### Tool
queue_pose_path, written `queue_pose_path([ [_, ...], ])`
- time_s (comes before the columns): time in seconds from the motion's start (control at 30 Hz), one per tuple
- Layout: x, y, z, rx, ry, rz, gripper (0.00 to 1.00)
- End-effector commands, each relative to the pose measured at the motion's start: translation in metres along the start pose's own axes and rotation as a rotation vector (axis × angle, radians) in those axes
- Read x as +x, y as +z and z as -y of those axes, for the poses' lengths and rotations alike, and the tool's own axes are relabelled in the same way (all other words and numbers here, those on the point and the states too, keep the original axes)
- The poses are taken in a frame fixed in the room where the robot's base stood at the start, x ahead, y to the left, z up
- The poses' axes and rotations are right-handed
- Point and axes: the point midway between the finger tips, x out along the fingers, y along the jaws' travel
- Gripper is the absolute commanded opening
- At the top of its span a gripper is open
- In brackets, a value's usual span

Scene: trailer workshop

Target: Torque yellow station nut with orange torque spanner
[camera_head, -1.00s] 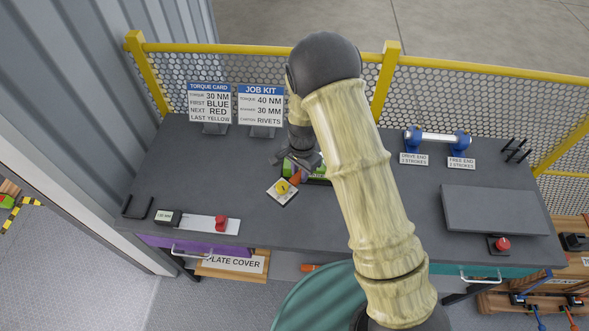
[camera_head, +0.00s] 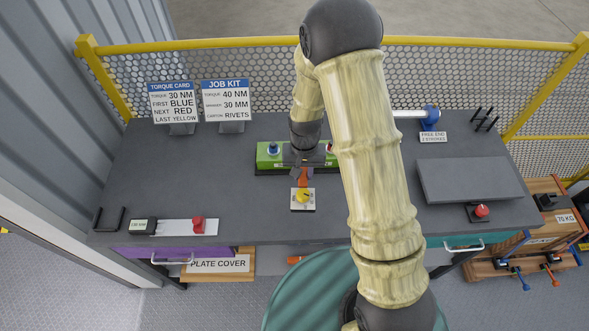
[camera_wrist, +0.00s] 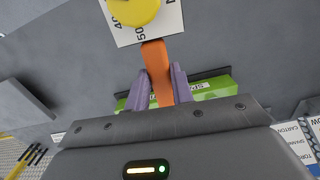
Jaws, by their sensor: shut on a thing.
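My gripper (camera_head: 303,168) is shut on the orange torque spanner (camera_wrist: 156,58), whose handle lies between the fingers in the wrist view. At the spanner's near end is a white scale plate (camera_head: 303,207) with a yellow disc (camera_head: 304,195); the wrist view shows numbers such as 40 and 50 on it. The green station block (camera_head: 265,160) lies behind and under my gripper. A blue nut (camera_head: 273,148) shows on its left and a red one (camera_head: 330,147) right of my wrist. I cannot make out the yellow station nut or the spanner's far end.
A torque card (camera_head: 174,103) and a job kit card (camera_head: 226,100) stand at the back left. A reader with a red knob (camera_head: 198,224) is front left. A grey panel (camera_head: 463,180) and red button (camera_head: 481,211) are at right. Yellow mesh fencing (camera_head: 210,65) bounds the back.

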Motion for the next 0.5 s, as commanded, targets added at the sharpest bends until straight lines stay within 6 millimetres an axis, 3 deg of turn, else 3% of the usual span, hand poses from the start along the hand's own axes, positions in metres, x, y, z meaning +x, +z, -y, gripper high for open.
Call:
queue_pose_path([
  [0.5, -0.002, -0.018, -0.045, -0.289, 0.011, -0.001, 0.00],
])
